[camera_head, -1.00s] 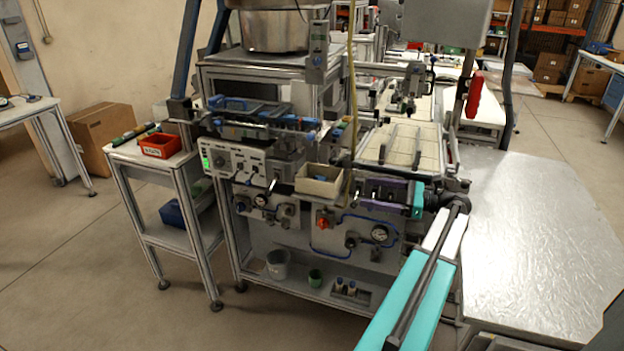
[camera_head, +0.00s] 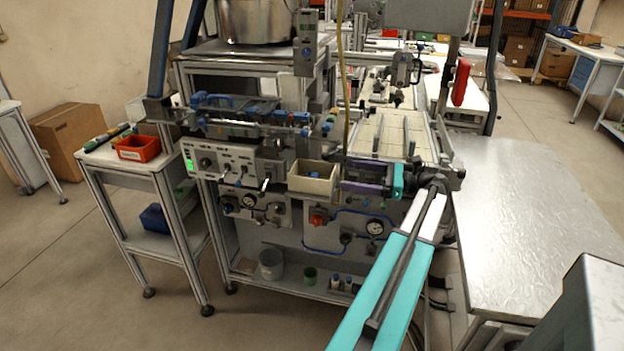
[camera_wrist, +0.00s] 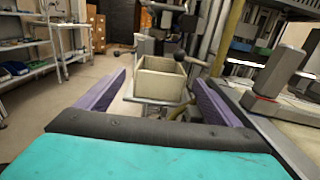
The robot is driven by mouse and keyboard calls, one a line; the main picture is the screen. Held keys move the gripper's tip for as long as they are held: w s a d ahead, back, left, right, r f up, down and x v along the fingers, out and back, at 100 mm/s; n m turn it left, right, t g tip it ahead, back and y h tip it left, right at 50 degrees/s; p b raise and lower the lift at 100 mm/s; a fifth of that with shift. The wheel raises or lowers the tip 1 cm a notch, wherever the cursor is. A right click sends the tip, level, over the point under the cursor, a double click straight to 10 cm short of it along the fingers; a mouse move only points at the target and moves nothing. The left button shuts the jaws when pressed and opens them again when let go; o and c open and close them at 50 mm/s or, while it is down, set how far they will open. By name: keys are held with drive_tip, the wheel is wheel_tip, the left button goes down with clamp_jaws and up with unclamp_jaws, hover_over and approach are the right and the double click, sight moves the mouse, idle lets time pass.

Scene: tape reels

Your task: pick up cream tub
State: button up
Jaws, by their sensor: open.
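The cream tub (camera_head: 312,178) is an open-topped rectangular box on the front of the machine, below the middle of the head view. It also shows in the wrist view (camera_wrist: 161,82), straight ahead between my fingers. My gripper (camera_head: 345,176) has purple fingers and comes in from the right on a teal arm. In the wrist view my gripper (camera_wrist: 160,92) is open, with one finger to each side of the tub's line and nothing held. In the head view the fingertips are close to the tub's right side. I cannot tell whether they touch it.
A red bin (camera_head: 138,148) stands on the side table at left. The control panel (camera_head: 222,163) is left of the tub, and gauges and knobs lie below it. A large metal table (camera_head: 530,220) is at right. Open floor lies at front left.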

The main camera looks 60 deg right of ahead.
sight(310, 168)
drive_tip(key=p+x, duration=0.1)
drive_tip(key=x, duration=0.6)
drive_tip(key=shift+w, duration=0.25)
drive_tip(key=shift+w+a, duration=0.15)
drive_tip(key=shift+w, duration=0.25)
drive_tip(key=shift+p+x, duration=0.6)
drive_tip(key=shift+x, duration=1.95)
drive_tip(key=shift+f, duration=0.2)
drive_tip(key=shift+c, duration=0.5)
drive_tip(key=shift+w, duration=0.1)
drive_tip(key=c, duration=0.6)
drive_tip(key=shift+w+r+p, duration=0.1)
drive_tip(key=shift+r+p, duration=0.15)
drive_tip(key=shift+p, duration=0.35)
